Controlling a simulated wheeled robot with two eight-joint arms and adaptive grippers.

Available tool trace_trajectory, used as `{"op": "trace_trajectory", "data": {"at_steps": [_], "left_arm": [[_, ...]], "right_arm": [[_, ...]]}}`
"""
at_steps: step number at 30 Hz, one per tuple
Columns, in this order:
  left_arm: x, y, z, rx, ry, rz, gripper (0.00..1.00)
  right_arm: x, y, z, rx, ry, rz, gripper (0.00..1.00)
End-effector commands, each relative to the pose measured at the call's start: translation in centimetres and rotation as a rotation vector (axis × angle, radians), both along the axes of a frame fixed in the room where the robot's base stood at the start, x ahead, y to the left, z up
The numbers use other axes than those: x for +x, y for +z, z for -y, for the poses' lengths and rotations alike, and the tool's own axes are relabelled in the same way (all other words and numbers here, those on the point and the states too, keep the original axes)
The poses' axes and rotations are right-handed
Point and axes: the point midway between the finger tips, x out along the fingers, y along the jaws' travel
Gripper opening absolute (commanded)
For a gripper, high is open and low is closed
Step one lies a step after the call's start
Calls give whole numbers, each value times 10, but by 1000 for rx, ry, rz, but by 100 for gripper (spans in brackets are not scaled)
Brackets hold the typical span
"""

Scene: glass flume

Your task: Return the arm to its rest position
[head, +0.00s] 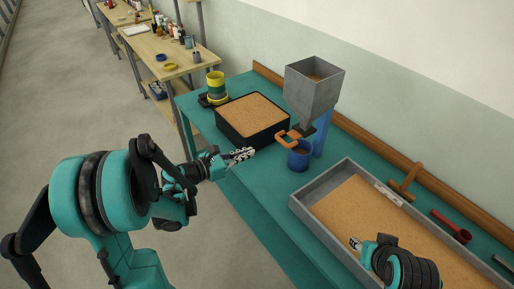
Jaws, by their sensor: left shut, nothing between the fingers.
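My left gripper (244,154) is shut and empty. It is in front of the black sand-filled tray (255,141), near the front edge of the teal bench. My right gripper (355,242) shows at the lower right, over the sand of the long grey flume tray (305,213). Its fingers are small in the picture, so I cannot tell whether they are open or shut.
A wooden tool (406,181) and a red tool (451,226) lie behind the flume. Floor at left is clear.

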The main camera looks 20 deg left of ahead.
Motion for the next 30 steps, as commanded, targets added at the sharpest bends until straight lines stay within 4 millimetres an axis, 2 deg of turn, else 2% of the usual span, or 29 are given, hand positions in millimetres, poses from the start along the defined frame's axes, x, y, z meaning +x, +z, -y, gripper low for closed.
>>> {"op": "trace_trajectory", "data": {"at_steps": [6, 12, 14, 17, 20, 21, 24, 26, 27, 29, 30], "left_arm": [[-16, 5, -13, 0, 0, 0, 0], [-17, 8, -13, -12, 8, 2, 0], [-13, 18, -13, -49, 32, 6, 0], [-1, 59, -14, -205, 134, 22, 0], [11, 122, -26, -524, 306, 21, 0], [12, 144, -35, -682, 381, 9, 0], [5, 178, -62, -1103, 559, -55, 0], [-5, 182, -77, -1361, 663, -117, 0], [-14, 177, -84, -1532, 732, -167, 0], [-31, 162, -91, -1786, 840, -256, 0], [-44, 147, -91, -1950, 916, -325, 0]], "right_arm": [[0, 5, 0, 0, 0, 0, 40], [0, 4, 0, 0, 0, 0, 40], [0, 4, 0, 0, 0, 0, 40], [0, 4, 0, 0, 0, 0, 40], [0, 4, 0, 0, 0, 0, 40], [0, 4, 0, 0, 0, 0, 40], [0, 4, 0, 0, 0, 0, 40], [0, 4, 0, 0, 0, 0, 40], [0, 4, 0, 0, 0, 0, 40], [0, 4, 0, 0, 0, 0, 40], [0, 4, 0, 0, 0, 0, 40]]}}
